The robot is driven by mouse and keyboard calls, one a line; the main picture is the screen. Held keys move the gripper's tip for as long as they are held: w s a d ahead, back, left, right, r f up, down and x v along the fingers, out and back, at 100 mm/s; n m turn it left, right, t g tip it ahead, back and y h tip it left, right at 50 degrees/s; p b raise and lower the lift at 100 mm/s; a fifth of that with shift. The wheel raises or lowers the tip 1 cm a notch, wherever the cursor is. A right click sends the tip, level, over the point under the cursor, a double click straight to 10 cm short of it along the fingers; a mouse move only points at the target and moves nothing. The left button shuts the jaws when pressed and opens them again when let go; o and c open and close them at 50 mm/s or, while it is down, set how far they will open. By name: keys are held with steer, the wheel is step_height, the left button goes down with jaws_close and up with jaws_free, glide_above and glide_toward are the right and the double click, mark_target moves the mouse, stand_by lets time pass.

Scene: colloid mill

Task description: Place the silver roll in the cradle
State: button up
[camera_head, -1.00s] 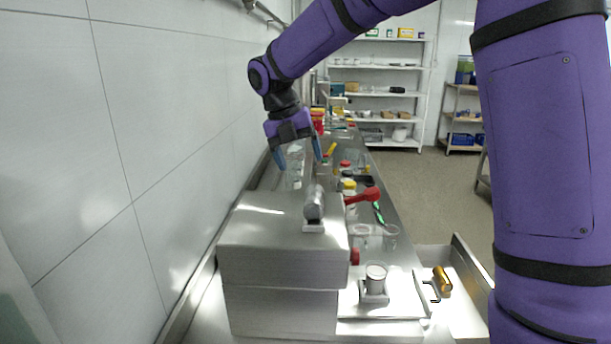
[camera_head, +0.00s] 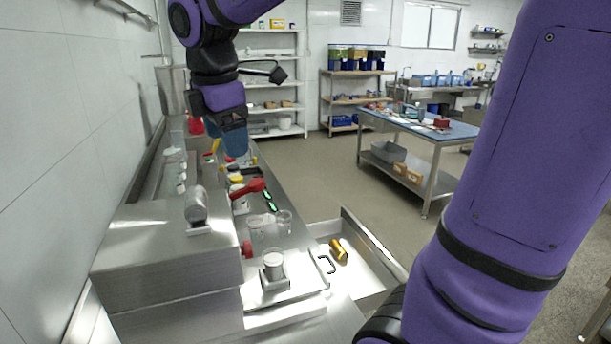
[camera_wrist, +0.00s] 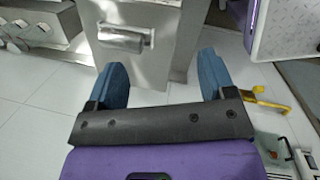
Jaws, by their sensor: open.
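A silver roll (camera_head: 196,205) rests on a small pale holder (camera_head: 202,229) on top of the steel box (camera_head: 150,235) at the left; the holder looks like a cradle. A second silver cylinder with a pale top (camera_head: 274,260) stands in a metal block (camera_head: 274,281) on the lower ledge. My gripper (camera_head: 235,150) hangs above and beyond the box, to the right of the upper roll, with nothing between its fingers. In the wrist view my gripper (camera_wrist: 164,64) is open, and a silver roll-like shape (camera_wrist: 122,40) on a steel body lies beyond the left finger.
A gold roll (camera_head: 338,249) lies in the open drawer (camera_head: 365,270) at the right. Glass beakers (camera_head: 270,227), a red-handled thing (camera_head: 248,188) and green-black glasses (camera_head: 270,201) crowd the bench beside the box. A blue-topped table (camera_head: 425,127) stands further right across open floor.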

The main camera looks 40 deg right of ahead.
steer(key=s+d+f+m+t, duration=0.1)
steer(key=s+d+f+m, duration=0.1)
steer(key=s+m, duration=0.5)
steer(key=s+d+f+m+t+y, duration=0.1)
steer(key=s+d+m+t, duration=0.1)
steer(key=s+m, duration=0.6)
steer(key=shift+s+f+m+t+y, duration=0.25)
steer(key=shift+f+m+t+y, duration=0.1)
steer(key=shift+m, duration=0.55)
